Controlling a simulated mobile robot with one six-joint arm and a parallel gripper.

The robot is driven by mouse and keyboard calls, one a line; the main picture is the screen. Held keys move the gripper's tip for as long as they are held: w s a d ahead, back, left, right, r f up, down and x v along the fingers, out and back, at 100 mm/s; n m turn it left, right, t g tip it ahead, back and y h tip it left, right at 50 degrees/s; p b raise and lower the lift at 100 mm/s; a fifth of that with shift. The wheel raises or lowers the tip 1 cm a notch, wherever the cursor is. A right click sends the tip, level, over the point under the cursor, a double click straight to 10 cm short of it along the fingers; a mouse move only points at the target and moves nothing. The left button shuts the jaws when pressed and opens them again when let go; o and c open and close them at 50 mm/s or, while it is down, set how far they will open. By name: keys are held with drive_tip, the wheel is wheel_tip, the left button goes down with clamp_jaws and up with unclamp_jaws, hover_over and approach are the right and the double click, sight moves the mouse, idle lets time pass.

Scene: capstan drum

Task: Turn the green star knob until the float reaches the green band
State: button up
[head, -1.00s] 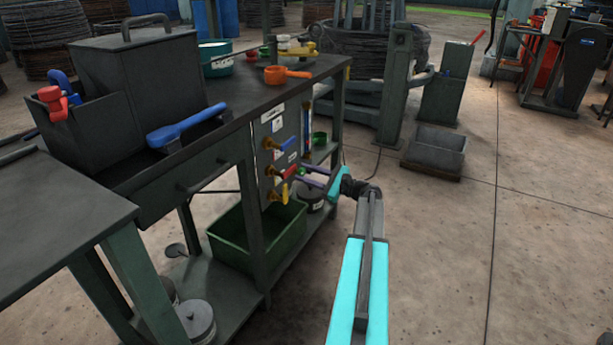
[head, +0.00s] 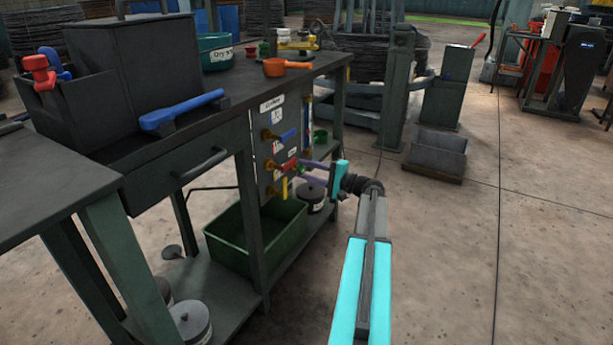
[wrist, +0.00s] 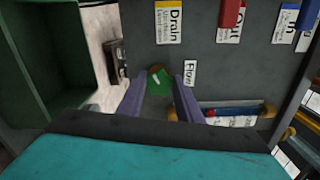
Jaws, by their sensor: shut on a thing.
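The green star knob (wrist: 158,80) shows in the wrist view on the dark panel, beside a "Flow" label (wrist: 190,73). My gripper (wrist: 160,92) has its two purple fingers on either side of the knob and is shut on it. The fingers hide part of the knob. A sight gauge (wrist: 236,109) lies to the right of the knob in the wrist view, with red and blue parts. I cannot make out the float or the green band clearly. In the head view my gripper (head: 312,169) reaches the panel (head: 262,155) and hides the knob.
Blue, red and yellow valve handles sit close to my gripper on the panel; the red handle (head: 289,163) is nearest. A green bin (head: 235,258) stands on the shelf below. The workbench (head: 215,116) overhangs the panel. Open floor (head: 450,250) lies to the right.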

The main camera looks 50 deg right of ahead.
drive_tip(key=n+b, duration=0.2)
drive_tip(key=n, duration=0.1)
drive_tip(key=shift+f+n+b, duration=0.25)
drive_tip(key=shift+n+b, duration=0.05)
drive_tip(key=shift+b, duration=0.1)
drive_tip(key=shift+r+n+b, duration=0.1)
drive_tip(key=shift+n+b, duration=0.8)
drive_tip(key=shift+n, duration=0.3)
drive_tip(key=o, duration=1)
drive_tip(key=shift+r, duration=0.1)
drive_tip(key=shift+o, duration=0.2)
drive_tip(key=shift+s, duration=0.1)
drive_tip(key=p+v, duration=0.3)
drive_tip(key=v, duration=1)
drive_tip(key=shift+s+p, duration=0.35)
drive_tip(key=shift+s, duration=0.1)
